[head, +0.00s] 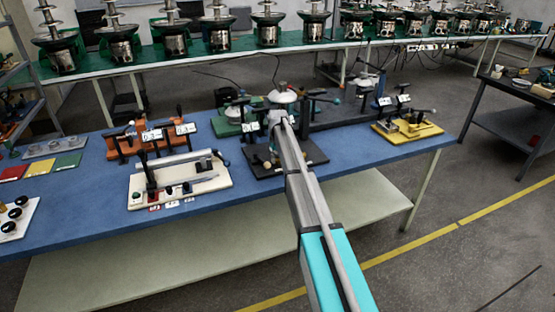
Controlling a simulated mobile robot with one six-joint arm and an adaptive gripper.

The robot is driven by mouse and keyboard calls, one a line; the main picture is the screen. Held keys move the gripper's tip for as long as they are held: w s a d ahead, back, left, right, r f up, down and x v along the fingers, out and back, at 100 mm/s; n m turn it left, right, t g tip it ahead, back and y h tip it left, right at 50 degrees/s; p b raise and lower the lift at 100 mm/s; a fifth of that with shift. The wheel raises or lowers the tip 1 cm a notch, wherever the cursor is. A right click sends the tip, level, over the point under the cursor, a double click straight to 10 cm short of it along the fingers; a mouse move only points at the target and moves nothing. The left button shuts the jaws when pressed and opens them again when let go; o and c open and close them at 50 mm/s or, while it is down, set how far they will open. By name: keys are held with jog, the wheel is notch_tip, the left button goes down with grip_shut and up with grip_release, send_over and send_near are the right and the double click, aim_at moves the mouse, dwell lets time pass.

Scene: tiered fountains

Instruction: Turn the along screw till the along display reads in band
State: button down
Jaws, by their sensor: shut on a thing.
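My gripper (281,118) is at the fixture with the black base (262,164), near the middle of the blue table. It is shut on a small part there, which looks to be the along screw; the arm and gripper hide most of it. A small white display (250,127) stands just left of my gripper, partly cut off by it, and its full reading is not legible. A white bowl-like fountain tier (284,97) shows just behind my gripper. I cannot tell from its label which display is the along one.
On the blue table (92,214), a cream-based fixture (215,181) and an orange fixture (122,147) with two displays stand left. A yellow-based fixture (412,132) stands right. Several fountains line the green bench (120,66) behind.

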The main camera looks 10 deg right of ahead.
jog(key=m, duration=0.3)
jog(key=shift+m, duration=0.3)
dwell(0.4)
jog(key=shift+c, duration=2)
grip_release()
